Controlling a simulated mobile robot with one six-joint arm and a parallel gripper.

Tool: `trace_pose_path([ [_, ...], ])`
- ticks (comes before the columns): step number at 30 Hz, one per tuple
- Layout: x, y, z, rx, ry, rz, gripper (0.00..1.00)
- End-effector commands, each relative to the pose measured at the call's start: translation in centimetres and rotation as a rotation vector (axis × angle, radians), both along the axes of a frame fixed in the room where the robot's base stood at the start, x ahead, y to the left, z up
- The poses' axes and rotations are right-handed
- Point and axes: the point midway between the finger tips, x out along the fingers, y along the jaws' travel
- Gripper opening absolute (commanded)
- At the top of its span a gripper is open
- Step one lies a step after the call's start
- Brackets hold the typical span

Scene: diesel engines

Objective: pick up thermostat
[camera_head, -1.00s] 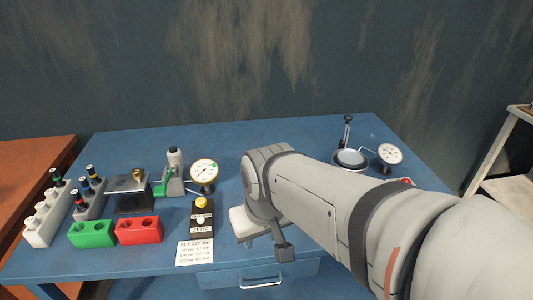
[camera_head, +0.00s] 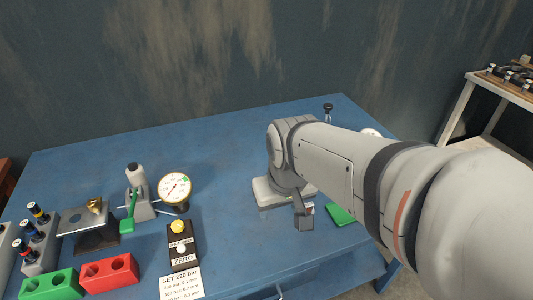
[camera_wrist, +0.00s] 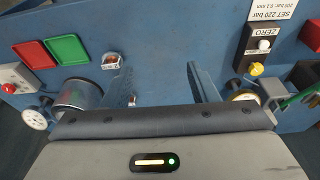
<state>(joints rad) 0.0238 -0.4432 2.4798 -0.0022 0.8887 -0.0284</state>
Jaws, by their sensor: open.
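I cannot identify the thermostat with certainty. A small whitish and reddish-brown part (camera_wrist: 110,61) lies on the blue bench in the wrist view, just beyond the left fingertip, and may be it. My gripper (camera_wrist: 163,80) is open in the wrist view, its two fingers wide apart with bare blue bench between them. In the head view my arm hides most of the bench around the gripper, and the fingertips cannot be made out clearly there.
A gauge (camera_head: 175,188), a ZERO box (camera_head: 183,245), a green block (camera_head: 50,284) and a red block (camera_head: 110,273) stand left on the bench. The wrist view shows a metal pot (camera_wrist: 79,95), a green pad (camera_wrist: 68,50) and a red pad (camera_wrist: 34,55). The bench's middle is clear.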

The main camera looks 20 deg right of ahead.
Motion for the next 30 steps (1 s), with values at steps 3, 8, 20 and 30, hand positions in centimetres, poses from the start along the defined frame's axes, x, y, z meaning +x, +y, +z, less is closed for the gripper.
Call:
trace_pose_path([
  [3,2.4,-2.8,-1.0,-0.005,0.044,-0.006,0.63],
  [8,6.5,-5.8,-3.4,-0.010,0.112,0.002,0.75],
  [20,11.8,-11.9,-9.9,0.002,0.211,0.025,0.75],
  [30,11.7,-12.3,-13.4,0.006,0.220,0.027,0.75],
])
